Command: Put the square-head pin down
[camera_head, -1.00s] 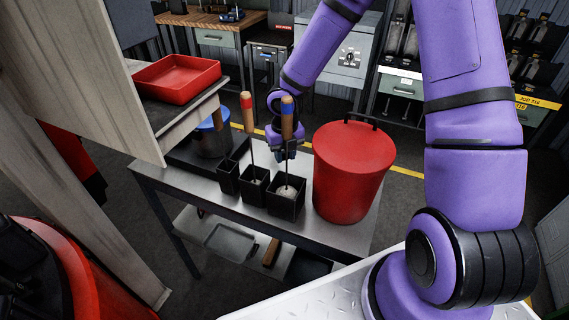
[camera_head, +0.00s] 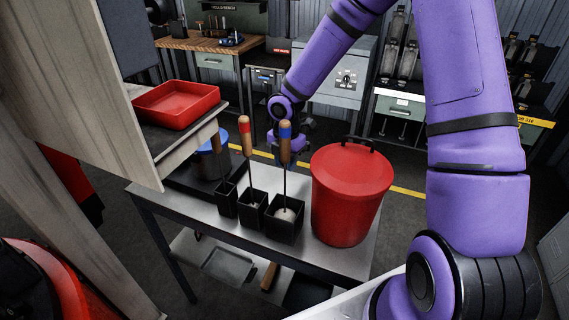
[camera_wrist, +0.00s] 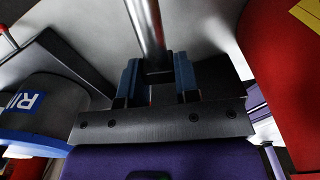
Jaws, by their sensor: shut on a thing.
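A bright metal shaft with a darker block at its near end, which looks like the square-head pin (camera_wrist: 147,28), sits between the blue fingers of my gripper (camera_wrist: 158,78) in the wrist view. The fingers are shut on the block, and the shaft points away from the wrist. Its far end is out of frame. In the head view my purple wrist is behind the blue-banded wooden handle (camera_head: 285,142), left of the red bucket (camera_head: 345,200).
Several open black boxes (camera_head: 283,232) hold upright wooden-handled tools on the grey metal table (camera_head: 330,262). One handle has a red band (camera_head: 246,140). A red tray (camera_head: 177,104) lies on a side bench.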

